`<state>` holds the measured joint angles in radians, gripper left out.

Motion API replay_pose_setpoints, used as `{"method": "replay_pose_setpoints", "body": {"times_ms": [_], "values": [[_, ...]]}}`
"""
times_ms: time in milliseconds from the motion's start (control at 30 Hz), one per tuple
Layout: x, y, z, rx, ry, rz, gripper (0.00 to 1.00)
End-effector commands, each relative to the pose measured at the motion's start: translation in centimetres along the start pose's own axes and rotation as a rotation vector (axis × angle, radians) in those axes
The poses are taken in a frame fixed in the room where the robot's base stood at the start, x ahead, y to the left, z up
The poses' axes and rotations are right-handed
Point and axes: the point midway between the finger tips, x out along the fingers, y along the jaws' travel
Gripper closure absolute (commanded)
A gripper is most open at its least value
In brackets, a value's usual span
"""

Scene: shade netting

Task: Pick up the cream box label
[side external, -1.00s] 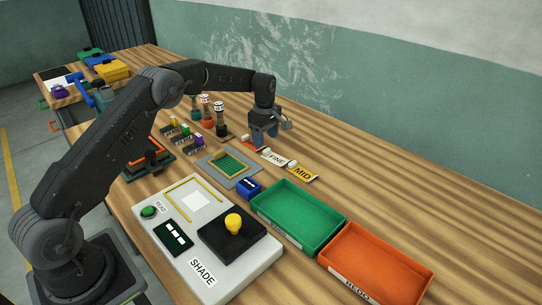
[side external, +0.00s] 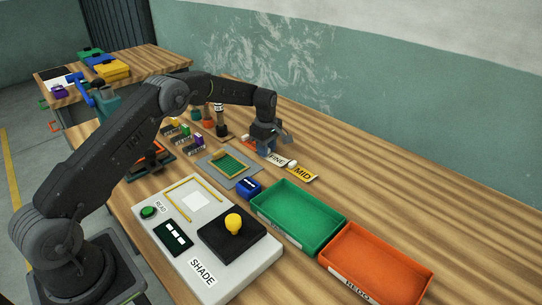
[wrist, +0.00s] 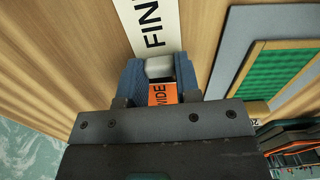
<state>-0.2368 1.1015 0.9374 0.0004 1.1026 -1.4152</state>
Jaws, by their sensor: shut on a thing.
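The cream box label, a flat strip marked FINE (side external: 278,159), lies on the table between an orange label and a yellow MID label. In the wrist view the cream label (wrist: 152,28) runs away from the fingertips, with a pale grey grip block (wrist: 160,66) at its near end. My gripper (side external: 265,150) is down at that end. Its blue fingers (wrist: 160,72) are shut on the grip block. An orange label marked WIDE (wrist: 163,94) shows below, close to the fingers. I cannot see any gap between the cream label and the table.
The yellow MID label (side external: 302,174) lies just right of the cream one. A grey board with green netting (side external: 230,165) is close on the left. Green (side external: 298,213) and orange (side external: 376,263) trays stand in front. The table behind the labels is clear.

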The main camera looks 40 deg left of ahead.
Motion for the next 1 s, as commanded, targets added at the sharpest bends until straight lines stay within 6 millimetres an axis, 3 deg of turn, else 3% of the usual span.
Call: {"method": "replay_pose_setpoints", "body": {"times_ms": [100, 467, 733, 1000], "values": [[0.0, 0.0, 0.0, 0.0, 0.0, 0.0, 0.91], [-0.6, 0.0, 0.0, 0.0, 0.0, 0.001, 0.92], [-4.2, 0.1, 0.0, 0.001, 0.0, 0.004, 0.92], [-7.8, -3.4, -5.0, -0.005, 0.0, 0.003, 0.92]]}}
